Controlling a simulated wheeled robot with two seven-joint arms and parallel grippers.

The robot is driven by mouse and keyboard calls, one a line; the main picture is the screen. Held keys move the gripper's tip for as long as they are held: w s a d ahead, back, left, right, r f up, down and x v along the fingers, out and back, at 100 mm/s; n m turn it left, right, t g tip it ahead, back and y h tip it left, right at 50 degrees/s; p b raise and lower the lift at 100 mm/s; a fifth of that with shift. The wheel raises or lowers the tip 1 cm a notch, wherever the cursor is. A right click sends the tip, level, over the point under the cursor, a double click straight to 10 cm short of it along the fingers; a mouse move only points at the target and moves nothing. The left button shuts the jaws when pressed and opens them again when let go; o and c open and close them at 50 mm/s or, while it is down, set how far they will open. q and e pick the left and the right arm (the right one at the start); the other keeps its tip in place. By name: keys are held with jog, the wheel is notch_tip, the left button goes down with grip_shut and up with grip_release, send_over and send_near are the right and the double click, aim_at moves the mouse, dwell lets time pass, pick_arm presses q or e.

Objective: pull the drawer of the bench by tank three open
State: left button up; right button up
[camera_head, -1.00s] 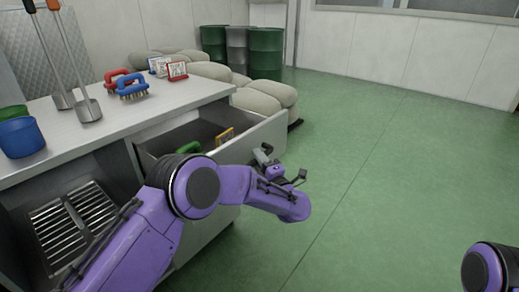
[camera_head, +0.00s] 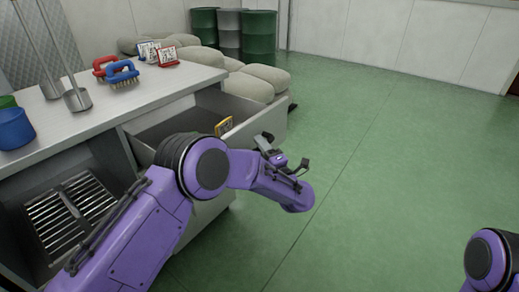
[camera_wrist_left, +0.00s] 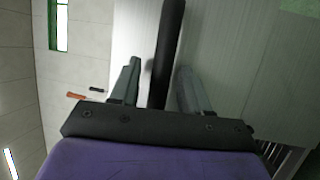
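The bench (camera_head: 150,92) stands at the left, and its drawer (camera_head: 263,128) is pulled well out, with its inside showing from above. A yellow-framed card (camera_head: 223,126) is in the drawer. My left gripper (camera_head: 272,150) is at the outer face of the drawer front, partly hidden by my own arm. In the left wrist view a dark handle bar (camera_wrist_left: 168,35) runs between the two fingers of my left gripper (camera_wrist_left: 159,66), with gaps beside it, so the fingers look open around it. The pale drawer front (camera_wrist_left: 235,65) lies behind. My right gripper is out of view.
On the bench top are a blue cup (camera_head: 15,128), red and blue brushes (camera_head: 122,74), small signs and long-handled tools. Sacks (camera_head: 250,83) and green drums (camera_head: 259,38) stand beyond. The green floor (camera_head: 390,150) right of the drawer is clear.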

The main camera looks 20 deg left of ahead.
pick_arm(q)
jog(key=v, duration=1)
jog(key=shift+s+d, duration=0.15)
jog(key=shift+s, duration=0.05)
